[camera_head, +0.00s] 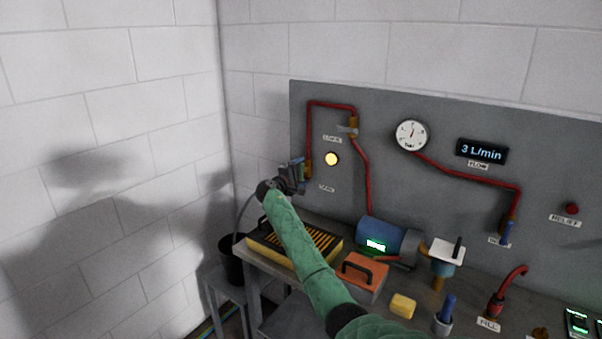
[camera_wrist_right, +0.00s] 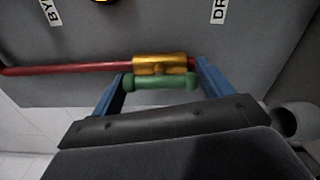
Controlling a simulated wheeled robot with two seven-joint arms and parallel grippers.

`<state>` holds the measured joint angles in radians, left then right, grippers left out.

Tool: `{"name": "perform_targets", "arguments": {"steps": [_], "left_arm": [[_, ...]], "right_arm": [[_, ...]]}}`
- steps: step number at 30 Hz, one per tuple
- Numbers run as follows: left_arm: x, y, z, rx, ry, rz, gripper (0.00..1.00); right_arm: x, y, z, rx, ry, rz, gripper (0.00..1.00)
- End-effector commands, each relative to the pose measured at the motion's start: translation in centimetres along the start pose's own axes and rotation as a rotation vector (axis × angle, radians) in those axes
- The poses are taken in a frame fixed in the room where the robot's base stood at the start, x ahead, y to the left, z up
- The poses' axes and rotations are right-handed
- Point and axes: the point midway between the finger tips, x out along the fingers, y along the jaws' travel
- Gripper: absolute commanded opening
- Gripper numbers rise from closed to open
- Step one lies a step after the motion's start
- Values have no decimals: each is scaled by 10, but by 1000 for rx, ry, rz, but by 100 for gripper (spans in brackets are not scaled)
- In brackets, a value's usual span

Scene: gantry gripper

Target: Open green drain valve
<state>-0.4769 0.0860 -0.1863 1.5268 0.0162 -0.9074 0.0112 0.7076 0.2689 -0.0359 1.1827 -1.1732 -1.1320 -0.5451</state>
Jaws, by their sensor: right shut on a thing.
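My right gripper (camera_head: 298,174) is at the left edge of the grey wall panel, at the lower end of the left red pipe. In the right wrist view, the blue fingers of my right gripper (camera_wrist_right: 161,80) sit at the two ends of the green drain valve handle (camera_wrist_right: 160,83) and are shut on it. The handle lies crosswise between the fingers, in front of the brass valve body (camera_wrist_right: 158,64) and roughly parallel to the red pipe. In the head view the gripper hides the green handle. My left gripper is not in view.
The grey panel (camera_head: 450,100) carries a gauge (camera_head: 411,135), a flow display (camera_head: 481,151) reading 3 L/min and a lit yellow lamp (camera_head: 331,159). Below are a yellow grated tray (camera_head: 263,255), a blue motor (camera_head: 382,236) and an orange toolbox (camera_head: 368,286). A black bucket (camera_head: 232,268) stands left.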

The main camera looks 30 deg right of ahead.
Motion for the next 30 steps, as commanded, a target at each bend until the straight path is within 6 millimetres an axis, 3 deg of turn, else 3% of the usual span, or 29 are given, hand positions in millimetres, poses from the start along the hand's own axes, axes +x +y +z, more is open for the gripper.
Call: {"name": "perform_targets", "arguments": {"steps": [10, 16, 17, 18, 30], "left_arm": [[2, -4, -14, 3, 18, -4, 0], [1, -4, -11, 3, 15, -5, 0], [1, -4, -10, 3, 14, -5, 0], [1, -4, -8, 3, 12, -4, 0], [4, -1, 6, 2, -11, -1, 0]], "right_arm": [[-1, -1, -1, -27, 1, 0, 56], [-1, -1, -1, -26, 1, 0, 56], [-1, -1, -1, -26, 1, 0, 82], [-1, -1, -1, -26, 1, 0, 88], [-7, -2, -1, -25, 1, 0, 88]]}}
